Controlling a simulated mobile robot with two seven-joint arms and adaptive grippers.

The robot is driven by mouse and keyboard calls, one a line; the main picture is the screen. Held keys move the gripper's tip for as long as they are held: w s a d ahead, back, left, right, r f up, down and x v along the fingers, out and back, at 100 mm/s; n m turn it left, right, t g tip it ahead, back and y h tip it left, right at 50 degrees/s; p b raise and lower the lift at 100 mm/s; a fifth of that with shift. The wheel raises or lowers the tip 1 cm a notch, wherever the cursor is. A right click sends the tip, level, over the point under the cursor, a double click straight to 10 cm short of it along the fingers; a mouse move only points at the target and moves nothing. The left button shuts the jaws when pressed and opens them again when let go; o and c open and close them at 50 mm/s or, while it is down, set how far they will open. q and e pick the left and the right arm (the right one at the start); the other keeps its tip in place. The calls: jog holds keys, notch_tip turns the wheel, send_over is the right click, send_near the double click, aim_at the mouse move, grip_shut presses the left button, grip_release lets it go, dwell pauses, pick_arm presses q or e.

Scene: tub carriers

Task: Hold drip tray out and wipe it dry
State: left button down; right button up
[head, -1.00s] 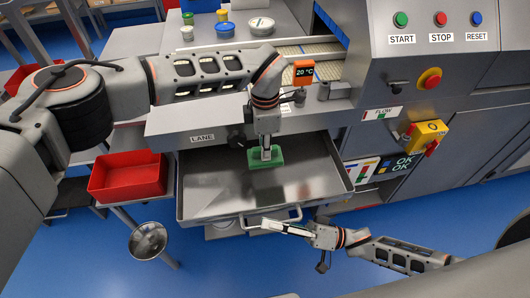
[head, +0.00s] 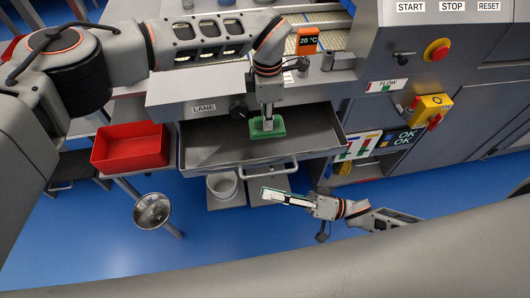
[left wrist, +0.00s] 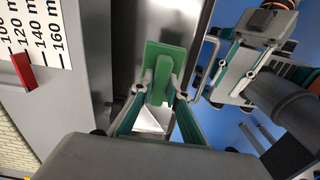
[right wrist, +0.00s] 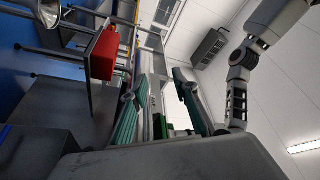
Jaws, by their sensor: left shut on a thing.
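The drip tray (head: 212,150) is a shallow grey metal tray, partly pulled out from under the machine's LANE panel. Its bar handle (head: 270,173) is at the front. My left gripper (head: 267,113) is above the tray, shut on a green wiping block (head: 277,131). The block is over the tray floor; whether it touches is unclear. The block also shows between the fingers in the left wrist view (left wrist: 160,70). My right gripper (head: 280,196) is below and in front of the handle, apart from it. Its fingers look spread and empty in the right wrist view (right wrist: 163,95).
A red bin (head: 130,147) stands left of the tray, with a metal bowl (head: 152,209) in front of it. A white bucket (head: 222,187) is below the tray. The machine's yellow switch box (head: 432,106) is to the right. Blue floor in front is open.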

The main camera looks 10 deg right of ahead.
jog(key=v, duration=1.2)
pick_arm(q)
jog(key=shift+d, duration=0.1)
dwell(0.4)
